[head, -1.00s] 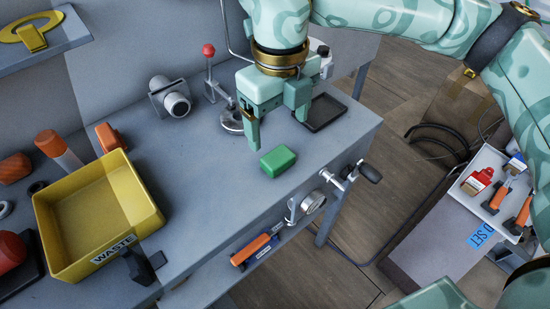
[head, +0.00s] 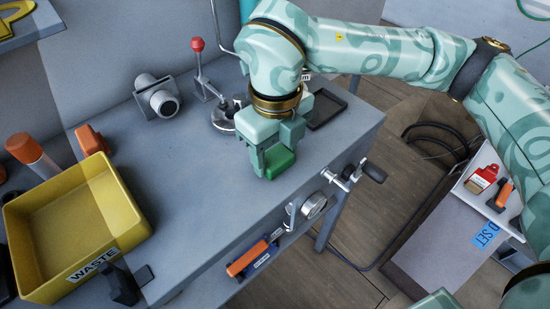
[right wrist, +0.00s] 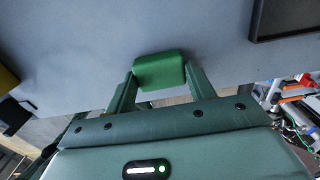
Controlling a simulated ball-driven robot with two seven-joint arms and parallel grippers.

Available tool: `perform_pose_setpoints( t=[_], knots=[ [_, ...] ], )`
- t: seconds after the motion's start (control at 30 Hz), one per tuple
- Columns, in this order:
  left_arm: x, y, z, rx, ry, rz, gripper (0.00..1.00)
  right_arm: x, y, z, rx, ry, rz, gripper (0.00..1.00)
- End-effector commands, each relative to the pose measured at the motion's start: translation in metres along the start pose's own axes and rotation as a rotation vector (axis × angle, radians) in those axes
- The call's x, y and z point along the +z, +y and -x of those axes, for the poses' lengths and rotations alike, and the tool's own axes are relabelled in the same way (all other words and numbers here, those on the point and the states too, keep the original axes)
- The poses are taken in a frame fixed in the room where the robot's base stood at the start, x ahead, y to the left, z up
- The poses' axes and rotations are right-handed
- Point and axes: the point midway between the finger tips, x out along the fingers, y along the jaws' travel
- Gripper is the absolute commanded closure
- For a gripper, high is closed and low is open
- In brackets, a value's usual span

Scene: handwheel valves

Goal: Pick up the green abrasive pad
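The green abrasive pad (head: 279,161) is a small rounded block on the grey workbench (head: 215,180), near its front edge. My right gripper (head: 272,158) is lowered over it from above, one finger on each side. In the right wrist view the pad (right wrist: 159,70) lies between the fingertips (right wrist: 160,74), which still look spread, with little room at either side. Any contact is too fine to tell. My left gripper is not in view.
A yellow waste bin (head: 128,205) stands at the left. A red-knobbed lever (head: 198,62), a grey cylindrical fitting (head: 160,98) and a dark tray (head: 326,108) sit behind the pad. A black-handled valve (head: 350,176) projects from the bench front.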

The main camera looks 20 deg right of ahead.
Motion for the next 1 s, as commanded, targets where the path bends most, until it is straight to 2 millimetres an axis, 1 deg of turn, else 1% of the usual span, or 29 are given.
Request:
perform_pose_setpoints(
  t=[0.27,0.37,0.47,0.53,0.57,0.6,0.73,0.83,1.0],
  knots=[
    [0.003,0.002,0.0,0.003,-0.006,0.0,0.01,0.0,0.0,0.0,0.0,0.0,0.0,0.68],
    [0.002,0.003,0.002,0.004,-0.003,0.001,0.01,0.0,0.0,0.004,-0.001,-0.002,0.0,0.68],
    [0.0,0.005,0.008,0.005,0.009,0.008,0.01,0.0,0.0,0.021,-0.003,-0.006,-0.001,0.68],
    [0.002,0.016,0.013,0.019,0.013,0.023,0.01,0.0,0.0,0.038,-0.003,-0.008,-0.001,0.68],
    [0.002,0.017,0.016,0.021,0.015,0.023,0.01,0.0,0.0,0.046,-0.004,-0.009,-0.001,0.68],
    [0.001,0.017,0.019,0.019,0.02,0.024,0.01,0.0,0.0,0.056,-0.003,-0.009,-0.001,0.68],
    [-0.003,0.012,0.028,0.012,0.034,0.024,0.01,0.0,0.0,0.082,-0.003,-0.008,-0.001,0.68],
    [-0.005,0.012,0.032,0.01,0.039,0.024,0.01,0.0,0.0,0.095,-0.001,-0.004,-0.001,0.68],
    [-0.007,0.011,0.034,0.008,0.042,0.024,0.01,0.0,0.0,0.101,-0.001,-0.001,0.0,0.68]
  ],
)
